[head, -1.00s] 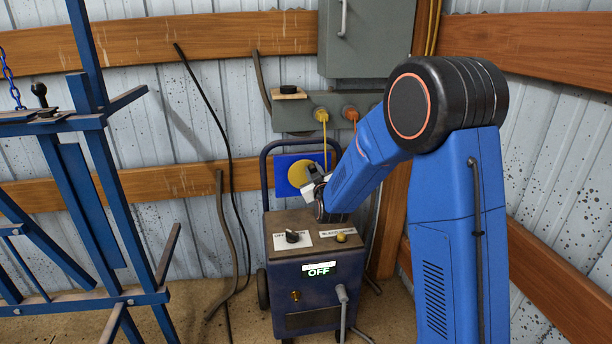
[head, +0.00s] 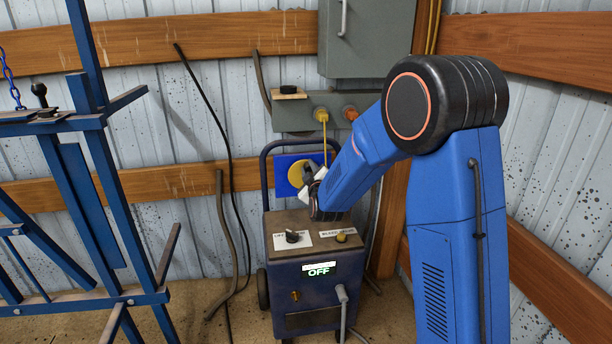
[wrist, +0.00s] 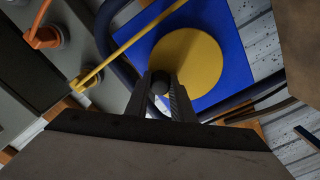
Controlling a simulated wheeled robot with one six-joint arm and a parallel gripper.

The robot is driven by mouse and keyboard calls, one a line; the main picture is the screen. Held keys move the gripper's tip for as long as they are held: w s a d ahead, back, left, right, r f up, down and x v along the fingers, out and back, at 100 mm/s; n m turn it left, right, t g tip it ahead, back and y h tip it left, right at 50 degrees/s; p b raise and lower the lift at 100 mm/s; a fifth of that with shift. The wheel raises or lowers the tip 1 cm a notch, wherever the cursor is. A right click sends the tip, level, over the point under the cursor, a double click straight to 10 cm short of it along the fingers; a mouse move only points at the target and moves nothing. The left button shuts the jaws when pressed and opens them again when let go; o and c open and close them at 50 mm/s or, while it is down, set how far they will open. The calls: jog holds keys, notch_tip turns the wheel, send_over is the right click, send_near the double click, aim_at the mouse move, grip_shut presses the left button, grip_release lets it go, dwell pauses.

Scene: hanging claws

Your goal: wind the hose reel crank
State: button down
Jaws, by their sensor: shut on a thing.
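A yellow disc (head: 296,174) on a blue square panel (head: 283,164) shows behind the blue machine, partly hidden by my gripper. The disc (wrist: 200,62) and panel (wrist: 222,22) fill the upper middle of the wrist view. My gripper (wrist: 161,88) is shut on a small dark round knob (wrist: 160,80) in front of the disc's lower left edge. The knob looks like the crank handle; its link to the disc is hidden. In the head view my gripper (head: 307,180) is small and the knob cannot be made out clearly.
A blue machine (head: 285,258) with a dial, a button and an OFF display stands just below my gripper. A curved tube frame (head: 264,170) surrounds the panel. Yellow (head: 325,135) and orange (wrist: 40,16) cords hang close by. A blue metal rack (head: 85,200) stands left.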

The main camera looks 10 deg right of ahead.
aim_at(294, 171)
jog(key=shift+w+a, duration=0.1)
jog(key=shift+a+r+n, duration=0.1)
jog(key=shift+a+n, duration=0.35)
jog(key=shift+n, duration=0.75)
jog(key=shift+a+n, duration=0.4)
jog(key=shift+n, duration=0.8)
jog(key=n, duration=0.1)
jog(key=a+n, duration=0.1)
jog(key=n, duration=0.2)
jog(key=shift+a+f+n, duration=0.35)
jog(key=shift+n, duration=0.05)
jog(key=n, duration=0.2)
jog(key=a+f+n, duration=0.1)
jog(key=n, duration=0.1)
jog(key=shift+a+f+n, duration=0.15)
jog(key=shift+f+n, duration=0.05)
jog(key=shift+n, duration=0.2)
